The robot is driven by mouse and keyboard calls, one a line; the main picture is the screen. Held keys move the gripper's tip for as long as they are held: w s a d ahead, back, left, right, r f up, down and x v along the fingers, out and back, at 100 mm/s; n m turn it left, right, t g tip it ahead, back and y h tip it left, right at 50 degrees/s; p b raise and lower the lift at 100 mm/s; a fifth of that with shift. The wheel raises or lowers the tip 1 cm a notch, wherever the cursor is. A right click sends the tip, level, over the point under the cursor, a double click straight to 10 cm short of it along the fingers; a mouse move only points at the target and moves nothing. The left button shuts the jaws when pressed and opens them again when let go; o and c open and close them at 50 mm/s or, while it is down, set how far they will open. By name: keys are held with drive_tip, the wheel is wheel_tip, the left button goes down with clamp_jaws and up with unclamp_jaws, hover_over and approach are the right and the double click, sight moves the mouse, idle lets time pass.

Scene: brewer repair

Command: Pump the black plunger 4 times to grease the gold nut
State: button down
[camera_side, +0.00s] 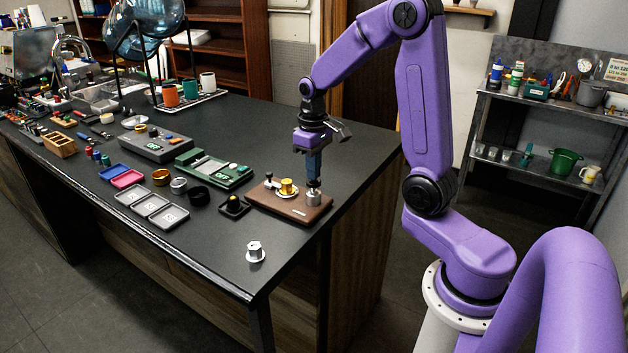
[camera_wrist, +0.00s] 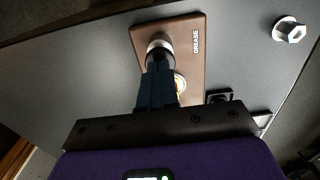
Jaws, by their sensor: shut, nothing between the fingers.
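The brown board (camera_side: 272,204), marked GREASE in the wrist view (camera_wrist: 196,60), lies near the counter's right end. A silver cylinder (camera_side: 313,199) stands at its right end; it also shows in the wrist view (camera_wrist: 157,43). The gold nut (camera_side: 287,187) sits on a pale round base left of the cylinder; in the wrist view (camera_wrist: 179,83) my fingers partly hide it. My gripper (camera_side: 314,178) points down over the cylinder, fingers shut and empty. The black plunger (camera_wrist: 158,56) shows as a dark top on the cylinder, mostly hidden by my fingertips; I cannot tell whether they touch.
A silver hex nut on a flange (camera_side: 255,252) sits nearer the front edge. A green device (camera_side: 215,170) and grey trays (camera_side: 152,207) lie further left. The counter's right edge is close by.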

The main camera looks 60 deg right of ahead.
drive_tip(key=shift+r, duration=1.75)
wheel_tip(320, 180, up, 6)
idle(0.5)
drive_tip(key=shift+f, duration=4.25)
